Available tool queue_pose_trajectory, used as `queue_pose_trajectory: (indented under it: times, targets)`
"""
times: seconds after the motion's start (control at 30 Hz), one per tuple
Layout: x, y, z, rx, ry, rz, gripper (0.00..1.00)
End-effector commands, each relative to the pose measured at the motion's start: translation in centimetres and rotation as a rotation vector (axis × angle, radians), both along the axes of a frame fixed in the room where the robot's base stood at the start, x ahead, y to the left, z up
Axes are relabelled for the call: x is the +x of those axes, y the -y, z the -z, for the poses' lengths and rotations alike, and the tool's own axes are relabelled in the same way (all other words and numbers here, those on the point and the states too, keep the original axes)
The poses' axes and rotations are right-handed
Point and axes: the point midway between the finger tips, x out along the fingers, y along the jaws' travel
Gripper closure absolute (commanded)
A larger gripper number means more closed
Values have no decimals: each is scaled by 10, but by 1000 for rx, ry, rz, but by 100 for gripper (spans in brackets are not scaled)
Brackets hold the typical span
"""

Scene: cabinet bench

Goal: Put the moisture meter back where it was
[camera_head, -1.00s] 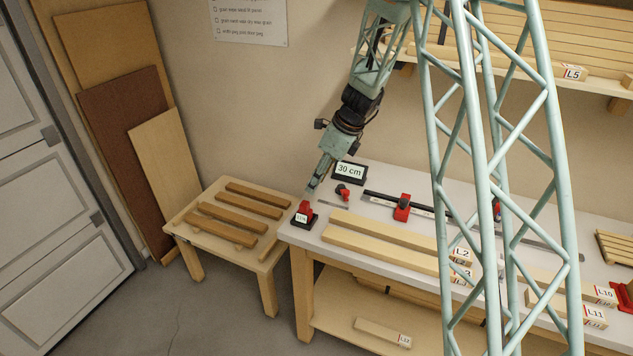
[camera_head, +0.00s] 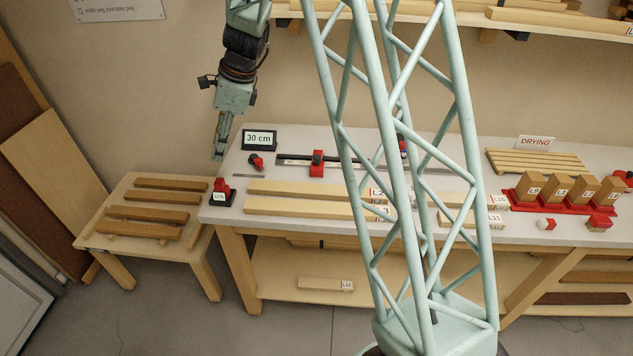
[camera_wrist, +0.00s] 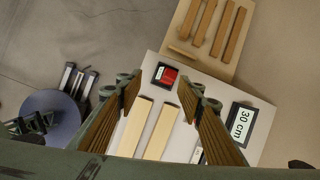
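The moisture meter, as I take it, is a small red device (camera_head: 221,184) with a white readout. It sits on a black base (camera_head: 229,202) at the bench's left front corner. In the wrist view the red device (camera_wrist: 167,75) shows on its black base, just beyond and between my fingertips. My gripper (camera_head: 218,157) is above the meter and apart from it. In the wrist view my gripper (camera_wrist: 160,90) has its two fingers spread wide with nothing between them.
The bench (camera_head: 238,217) holds long pale boards (camera_head: 300,208), a "30 cm" sign (camera_head: 259,139), a small red-and-black item (camera_head: 256,161) and a rail with a red slider (camera_head: 318,163). A low table (camera_head: 99,240) with wooden strips stands left. Red-based blocks (camera_head: 558,190) stand right.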

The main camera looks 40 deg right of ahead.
Motion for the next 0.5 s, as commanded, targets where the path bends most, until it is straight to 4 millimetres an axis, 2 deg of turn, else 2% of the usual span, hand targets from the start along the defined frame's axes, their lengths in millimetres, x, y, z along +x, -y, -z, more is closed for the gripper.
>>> queue_pose_trajectory:
  times: [0.1,0.5]
  targets:
    - [-16,-7,-25,-24,27,-79,65]
    - [-75,-25,-93,-114,110,-351,65]
